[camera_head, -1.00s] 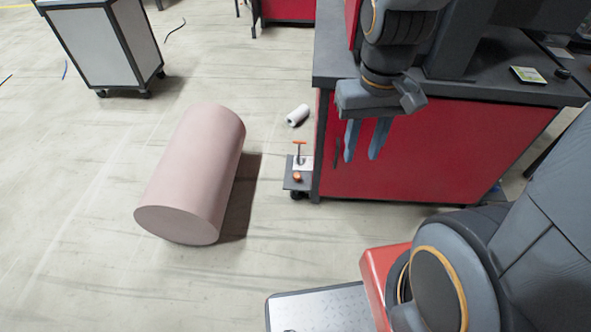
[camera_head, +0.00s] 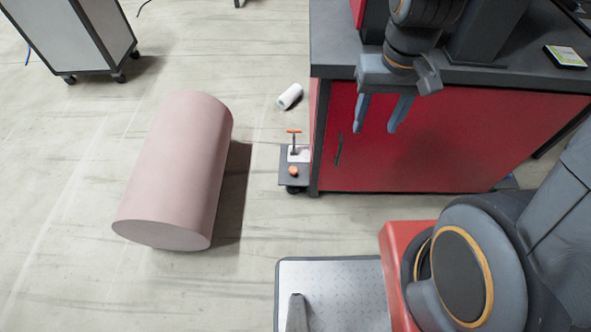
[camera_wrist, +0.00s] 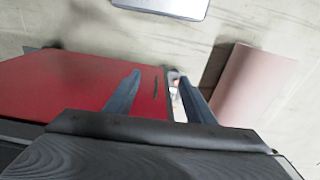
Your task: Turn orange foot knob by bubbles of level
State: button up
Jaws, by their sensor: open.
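A small orange knob (camera_head: 293,171) sits on a low dark foot plate (camera_head: 287,181) at the left lower corner of the red cabinet. Behind it, an orange T-handle (camera_head: 294,131) stands on a thin stem over a small white piece (camera_head: 299,154), too small to make out as a level; no bubbles can be seen. My gripper (camera_head: 376,130) is open and empty, fingers pointing down, in front of the red cabinet in the head view, right of the knob and higher in the picture. In the wrist view my open fingers (camera_wrist: 160,85) show, with a small pale and orange patch by the right finger.
The red cabinet (camera_head: 430,150) with a dark top stands close on the right. A large pink cylinder (camera_head: 178,170) lies on the floor left of the foot. A white roll (camera_head: 289,96) lies behind. Floor between cylinder and foot is clear. A grey cart (camera_head: 85,40) stands far left.

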jog(key=w+a+f+t+b, duration=0.1)
jog(key=w+a+f+b, duration=0.3)
jog(key=f, duration=0.5)
jog(key=w+a+f+b, duration=0.1)
jog(key=w+f+b, duration=0.2)
jog(key=f+b, duration=0.35)
jog(key=w+a+f+t+b, duration=0.1)
jog(key=w+a+f+b, duration=0.2)
jog(key=f, duration=0.8)
jog(key=n+t+b, duration=0.2)
jog(key=b, duration=1.8)
send_over(293, 170)
jog(key=s, duration=0.3)
notch_tip(293, 170, down, 31)
jog(key=b+x, duration=0.2)
jog(key=x, duration=0.2)
jog(key=shift+w+d, duration=0.15)
jog(key=shift+w, duration=0.05)
jog(key=shift+w+f+b, duration=0.3)
jog(key=shift+f+b, duration=0.1)
jog(key=shift+f, duration=0.15)
jog(key=c, duration=1.1)
